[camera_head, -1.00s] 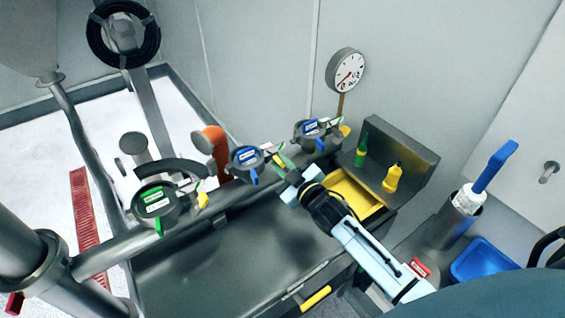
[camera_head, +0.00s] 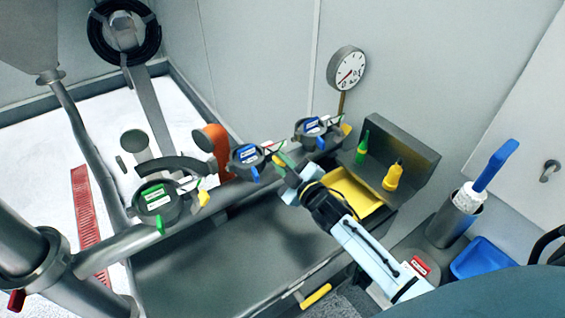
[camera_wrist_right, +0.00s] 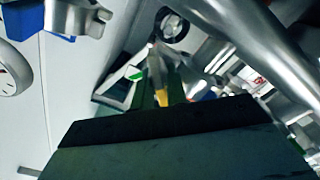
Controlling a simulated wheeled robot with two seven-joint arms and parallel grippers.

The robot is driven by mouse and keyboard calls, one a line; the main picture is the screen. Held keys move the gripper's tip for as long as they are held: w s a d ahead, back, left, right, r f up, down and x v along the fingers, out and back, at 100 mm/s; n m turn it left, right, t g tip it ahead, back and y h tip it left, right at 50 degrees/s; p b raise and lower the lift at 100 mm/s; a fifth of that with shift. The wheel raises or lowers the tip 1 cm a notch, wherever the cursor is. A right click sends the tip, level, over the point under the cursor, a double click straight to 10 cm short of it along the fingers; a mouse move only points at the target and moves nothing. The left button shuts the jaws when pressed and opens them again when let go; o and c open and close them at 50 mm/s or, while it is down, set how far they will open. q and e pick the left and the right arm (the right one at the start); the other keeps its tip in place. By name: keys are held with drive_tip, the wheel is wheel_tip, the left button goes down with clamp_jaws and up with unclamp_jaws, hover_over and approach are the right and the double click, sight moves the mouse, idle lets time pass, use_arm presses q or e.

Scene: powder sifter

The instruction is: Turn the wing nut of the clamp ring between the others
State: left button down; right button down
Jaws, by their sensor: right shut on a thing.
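Three clamp rings sit along a sloping grey pipe in the head view: a green-labelled ring (camera_head: 155,201) at left, a blue-labelled middle ring (camera_head: 246,157) and a blue-labelled ring (camera_head: 314,131) at right. The outer rings show yellow wing nuts, one at left (camera_head: 203,198) and one at right (camera_head: 346,130). My right gripper (camera_head: 283,160) is at the right side of the middle ring, its green fingers shut on that ring's wing nut. The nut is mostly hidden in the head view. In the wrist view, yellow (camera_wrist_right: 162,97) shows between the fingers. My left gripper is not in view.
A grey bench (camera_head: 235,245) lies below the pipe. A yellow tray (camera_head: 352,192), a green bottle (camera_head: 362,148) and a yellow bottle (camera_head: 393,177) are right of my gripper. An orange elbow (camera_head: 215,150) stands behind the pipe. A round gauge (camera_head: 347,68) is above.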

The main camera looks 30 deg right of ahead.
drive_tip(key=c, duration=1.5)
unclamp_jaws()
drive_tip(key=shift+c, duration=0.2)
drive_tip(key=s+d+b, duration=0.1)
drive_tip(key=s+d, duration=0.1)
drive_tip(key=s, duration=1.1)
drive_tip(key=shift+s, duration=0.15)
